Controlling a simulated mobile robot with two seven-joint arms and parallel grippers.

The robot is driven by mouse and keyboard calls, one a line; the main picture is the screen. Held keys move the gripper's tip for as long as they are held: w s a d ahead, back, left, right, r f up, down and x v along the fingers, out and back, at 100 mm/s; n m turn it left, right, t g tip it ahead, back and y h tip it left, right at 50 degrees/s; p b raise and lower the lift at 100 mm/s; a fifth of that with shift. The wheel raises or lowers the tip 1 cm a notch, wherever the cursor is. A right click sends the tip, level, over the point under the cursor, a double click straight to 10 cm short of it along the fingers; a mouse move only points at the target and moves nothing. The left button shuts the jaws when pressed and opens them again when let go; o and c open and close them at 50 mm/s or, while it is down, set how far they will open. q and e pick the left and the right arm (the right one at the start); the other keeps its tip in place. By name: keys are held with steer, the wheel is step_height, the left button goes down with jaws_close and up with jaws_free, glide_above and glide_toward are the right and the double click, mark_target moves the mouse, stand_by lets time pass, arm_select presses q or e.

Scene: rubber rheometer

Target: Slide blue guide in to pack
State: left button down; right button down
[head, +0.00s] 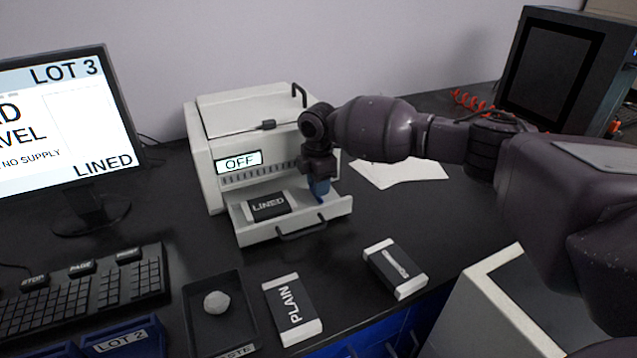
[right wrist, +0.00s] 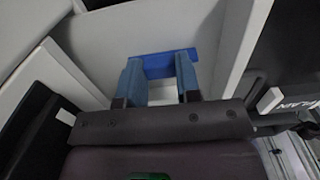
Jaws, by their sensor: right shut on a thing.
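The blue guide (right wrist: 166,64) shows in the right wrist view between the fingertips of my right gripper (right wrist: 160,78). My right gripper, also in the head view (head: 319,188), is shut on the guide inside the right part of the open drawer (head: 257,236). A black and white pack labelled LINED (head: 268,207) lies in the left part of the drawer. In the head view a gap shows between the gripper and the pack. The guide is mostly hidden there by the gripper. My left gripper is not in view.
The white machine (head: 205,165) shows OFF above the drawer. A PLAIN pack (head: 292,309), another pack (head: 395,268) and a black tray (head: 243,340) with a pale lump lie in front. A keyboard (head: 85,295) and monitor (head: 60,125) stand left. Paper (head: 400,172) lies right of the machine.

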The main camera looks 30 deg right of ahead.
steer(key=a, duration=0.4)
steer(key=shift+w, duration=0.1)
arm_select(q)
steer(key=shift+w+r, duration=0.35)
arm_select(e)
steer(key=c, duration=0.8)
jaws_free()
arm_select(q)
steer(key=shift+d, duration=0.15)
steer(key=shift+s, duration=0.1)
arm_select(e)
steer(key=shift+r+p, duration=0.2)
steer(key=shift+p, duration=0.1)
arm_select(q)
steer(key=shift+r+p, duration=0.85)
steer(key=shift+p, duration=0.05)
arm_select(e)
step_height(320, 180, up, 10)
steer(key=shift+r, duration=0.25)
